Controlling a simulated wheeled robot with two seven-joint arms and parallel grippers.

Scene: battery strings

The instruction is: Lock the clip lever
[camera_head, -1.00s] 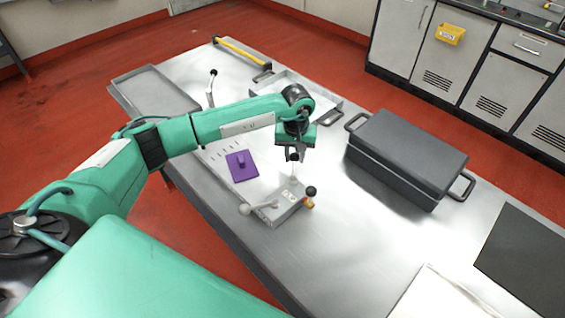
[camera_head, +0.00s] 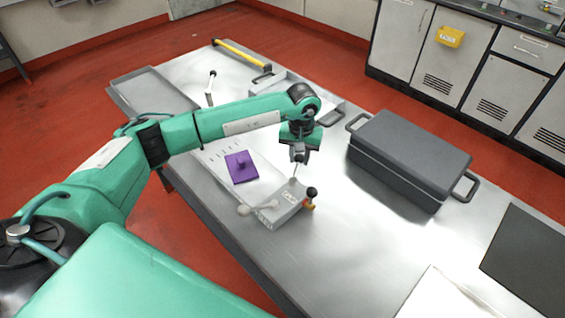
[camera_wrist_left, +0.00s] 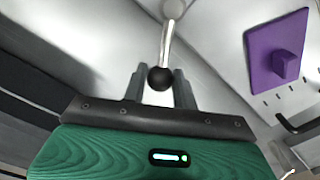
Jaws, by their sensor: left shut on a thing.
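A small grey clip block (camera_head: 285,212) stands on the metal table, with several levers on it. One thin metal lever (camera_head: 294,174) rises from its far end to my left gripper (camera_head: 299,158). In the left wrist view, my left gripper (camera_wrist_left: 160,84) is shut around this lever's black ball knob (camera_wrist_left: 160,78); the bright rod (camera_wrist_left: 166,42) runs away from it. In the head view the fingers hide the knob. Another lever with a black knob (camera_head: 312,191) stands at the block's right side, and a pale knob (camera_head: 244,210) sits at its left. My right gripper is not in view.
A purple plate with a peg (camera_head: 241,166) lies left of the block. A dark grey case with handles (camera_head: 410,155) stands to the right. A tray (camera_head: 150,92) and another upright lever (camera_head: 211,82) are at the back left.

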